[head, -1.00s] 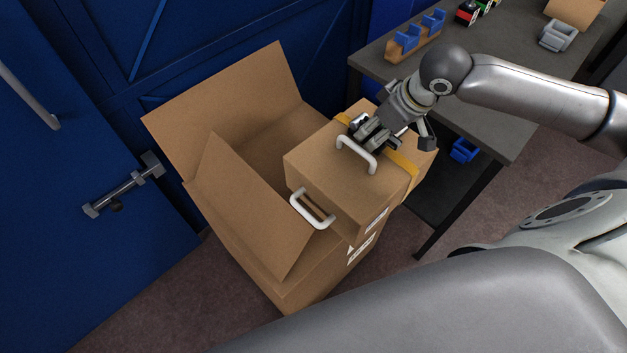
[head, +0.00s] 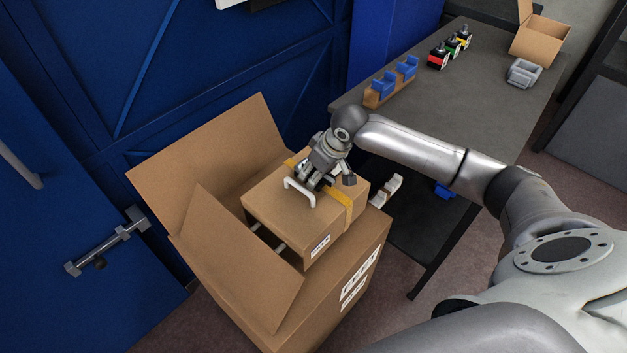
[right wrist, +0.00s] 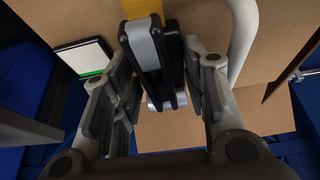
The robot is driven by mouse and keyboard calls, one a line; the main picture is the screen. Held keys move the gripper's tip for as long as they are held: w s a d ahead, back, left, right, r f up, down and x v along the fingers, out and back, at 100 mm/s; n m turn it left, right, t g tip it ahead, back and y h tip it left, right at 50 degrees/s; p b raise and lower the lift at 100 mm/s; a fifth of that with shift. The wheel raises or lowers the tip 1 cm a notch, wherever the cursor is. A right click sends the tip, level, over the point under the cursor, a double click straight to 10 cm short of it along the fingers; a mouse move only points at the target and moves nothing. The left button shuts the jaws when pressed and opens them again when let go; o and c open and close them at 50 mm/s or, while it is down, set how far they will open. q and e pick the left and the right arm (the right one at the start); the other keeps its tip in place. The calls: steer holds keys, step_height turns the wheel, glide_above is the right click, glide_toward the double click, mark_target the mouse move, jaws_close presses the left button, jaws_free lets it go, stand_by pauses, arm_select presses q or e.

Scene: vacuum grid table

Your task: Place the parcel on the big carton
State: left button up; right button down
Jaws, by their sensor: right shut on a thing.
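The parcel (head: 274,207) is a brown box with a yellow strap and a white handle on top. It also fills the upper right wrist view (right wrist: 285,30). The big carton (head: 345,258) stands on the floor with flaps raised at its left and back. The parcel is over the carton's top, roughly level; whether it touches is unclear. My right gripper (head: 322,183) is at the parcel's top by the strap, behind the white handle, and is shut on the parcel. My left gripper is out of view.
A blue door (head: 70,240) with a bolt stands left.

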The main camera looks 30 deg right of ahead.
steer(key=shift+w+a+f, duration=0.2)
steer(key=shift+w+f, duration=0.3)
steer(key=shift+f, duration=0.05)
step_height(320, 180, down, 3)
steer(key=shift+r, duration=0.1)
steer(key=c, duration=0.9)
jaws_free()
steer(key=shift+s, duration=0.15)
steer(key=shift+o, duration=0.2)
steer(key=shift+d, duration=0.1)
steer(key=shift+s+r, duration=0.1)
steer(key=shift+r, duration=0.2)
steer(key=v, duration=1.1)
steer(key=shift+s+r+p, duration=0.1)
steer(key=shift+p, duration=0.3)
